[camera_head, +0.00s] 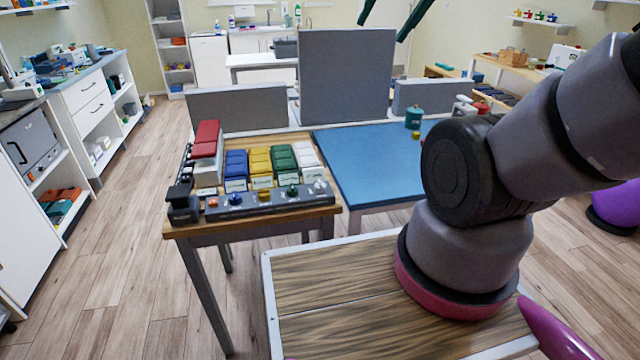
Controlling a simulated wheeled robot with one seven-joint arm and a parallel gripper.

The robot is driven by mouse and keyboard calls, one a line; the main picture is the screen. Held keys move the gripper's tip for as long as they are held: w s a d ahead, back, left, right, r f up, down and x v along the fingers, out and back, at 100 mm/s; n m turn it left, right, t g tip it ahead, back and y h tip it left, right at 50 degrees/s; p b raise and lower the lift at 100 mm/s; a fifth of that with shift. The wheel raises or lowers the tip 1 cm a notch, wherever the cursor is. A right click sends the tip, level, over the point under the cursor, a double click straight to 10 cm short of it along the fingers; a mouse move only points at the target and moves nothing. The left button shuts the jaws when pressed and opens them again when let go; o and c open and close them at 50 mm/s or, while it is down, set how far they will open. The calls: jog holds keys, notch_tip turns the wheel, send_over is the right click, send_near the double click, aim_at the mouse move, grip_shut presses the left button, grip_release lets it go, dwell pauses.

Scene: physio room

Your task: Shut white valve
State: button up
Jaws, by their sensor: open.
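The white valve (319,186) is a small pale knob at the right end of a dark grey bar (250,201). The bar lies along the front edge of a small wooden table. The white knob's turn position is too small to tell. My gripper (383,32) shows only as two dark green fingers at the top edge. They are apart, with nothing seen between them, high up and far from the valve. The rest of the gripper is out of frame.
Blue (236,165), yellow (260,163), green (283,158) and white (305,155) blocks stand behind the bar. A red-topped box (207,140) is at the left. A blue-topped table (365,165) adjoins, with grey panels (346,80) behind. Wooden floor at left is open.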

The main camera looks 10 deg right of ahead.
jog(key=w+a+f+n+g, duration=0.1)
jog(key=w+f+n+g, duration=0.2)
jog(key=w, duration=0.5)
jog(key=n+g+h, duration=0.2)
jog(key=n+g, duration=0.2)
jog(key=n, duration=0.6)
send_over(320, 182)
notch_tip(320, 182, down, 32)
notch_tip(320, 182, down, 11)
jog(key=shift+f, duration=0.1)
grip_shut()
